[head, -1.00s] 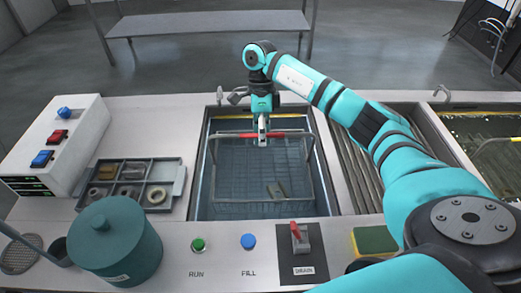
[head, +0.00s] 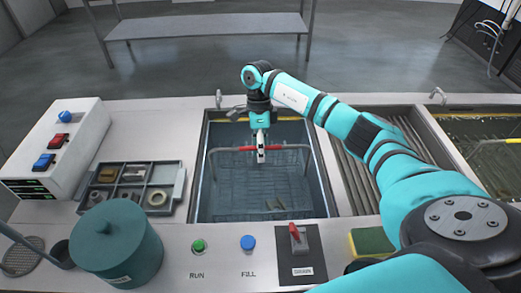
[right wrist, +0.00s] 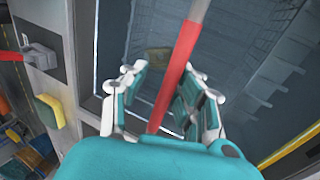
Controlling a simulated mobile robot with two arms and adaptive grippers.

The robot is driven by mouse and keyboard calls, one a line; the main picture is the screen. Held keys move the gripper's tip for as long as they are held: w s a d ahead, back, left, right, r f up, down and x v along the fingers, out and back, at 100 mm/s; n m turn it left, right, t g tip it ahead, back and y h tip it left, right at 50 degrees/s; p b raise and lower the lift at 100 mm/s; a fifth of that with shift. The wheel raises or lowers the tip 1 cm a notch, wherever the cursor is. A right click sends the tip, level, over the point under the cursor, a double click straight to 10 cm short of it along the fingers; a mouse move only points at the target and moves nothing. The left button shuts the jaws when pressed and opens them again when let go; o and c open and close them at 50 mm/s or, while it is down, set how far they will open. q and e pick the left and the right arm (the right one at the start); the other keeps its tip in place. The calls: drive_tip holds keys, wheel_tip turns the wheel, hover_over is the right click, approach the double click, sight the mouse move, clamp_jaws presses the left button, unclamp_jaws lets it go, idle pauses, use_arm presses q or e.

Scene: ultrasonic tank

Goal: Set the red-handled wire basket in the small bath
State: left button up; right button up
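The wire basket (head: 305,165) is down inside the small bath (head: 201,185), in the water, and looks about level. I cannot tell whether it touches the floor of the bath. Its red handle (head: 278,147) lies across the top and also shows in the right wrist view (right wrist: 181,62). Small dark metal parts (head: 274,203) lie low in the basket. My right gripper (head: 261,155) is around the handle. In the right wrist view, its fingers (right wrist: 168,85) stand apart on both sides of the handle with a visible gap. My left gripper is out of view.
A parts tray (head: 180,188) and a teal canister (head: 115,245) stand left of the bath. A drain lever (head: 295,236) and buttons line the front. A ribbed rack (head: 345,165) and a larger bath (head: 490,135) lie right. A sponge (head: 371,241) sits at the front.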

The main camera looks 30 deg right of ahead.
drive_tip(key=shift+r, duration=0.15)
drive_tip(key=shift+w+d+r, duration=0.1)
drive_tip(key=shift+w+r, duration=0.1)
drive_tip(key=shift+r, duration=0.1)
drive_tip(key=b+v, duration=0.1)
drive_tip(key=v, duration=1)
drive_tip(key=shift+r, duration=0.15)
